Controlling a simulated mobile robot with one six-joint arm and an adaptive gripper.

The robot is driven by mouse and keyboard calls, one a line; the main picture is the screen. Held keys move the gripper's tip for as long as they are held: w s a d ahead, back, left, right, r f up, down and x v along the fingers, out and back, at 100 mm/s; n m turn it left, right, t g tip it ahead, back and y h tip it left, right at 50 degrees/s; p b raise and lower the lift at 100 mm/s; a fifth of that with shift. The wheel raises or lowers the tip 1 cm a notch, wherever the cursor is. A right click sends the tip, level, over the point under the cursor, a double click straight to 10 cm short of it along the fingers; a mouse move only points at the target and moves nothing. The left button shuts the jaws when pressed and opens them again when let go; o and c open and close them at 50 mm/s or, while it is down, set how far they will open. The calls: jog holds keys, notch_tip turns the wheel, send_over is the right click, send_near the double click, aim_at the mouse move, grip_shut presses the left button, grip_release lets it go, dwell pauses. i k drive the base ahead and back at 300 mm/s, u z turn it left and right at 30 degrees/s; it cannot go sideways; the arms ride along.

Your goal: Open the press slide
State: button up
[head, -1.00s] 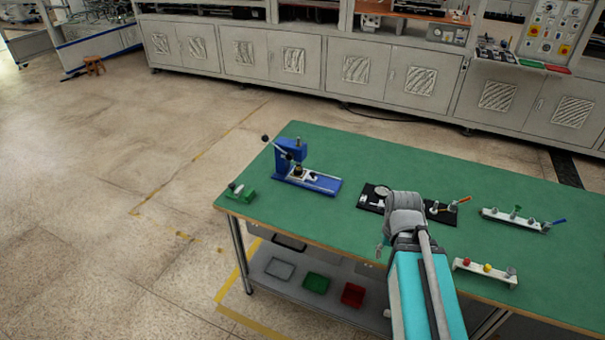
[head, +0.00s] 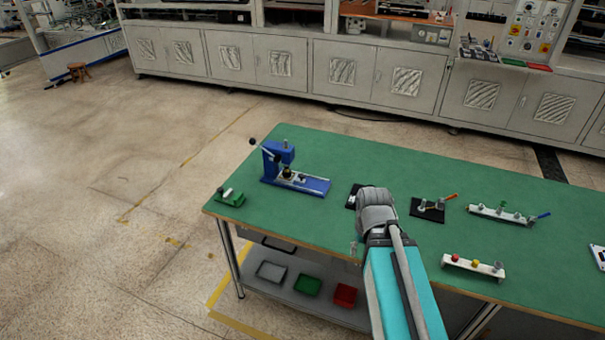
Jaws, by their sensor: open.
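The blue press (head: 270,168) stands at the left end of the green table, with a lever that ends in dark knobs. Its low blue base reaches to the right and carries a pale slide (head: 308,184) with small parts on it. Whether the slide is in or out is too small to tell. My gripper (head: 354,248) shows only as a small part below my grey wrist, near the table's front edge. It is to the right of the press and apart from it. My arm hides most of it, and I see nothing held in it.
A green fixture (head: 230,198) sits at the table's left corner. Black plates (head: 428,211) lie around my wrist, one partly hidden. White racks (head: 472,265) with small parts stand to the right. The tabletop between press and wrist is clear. Coloured bins (head: 307,285) lie on the shelf below.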

aim_at(294, 178)
jog(key=i, duration=1)
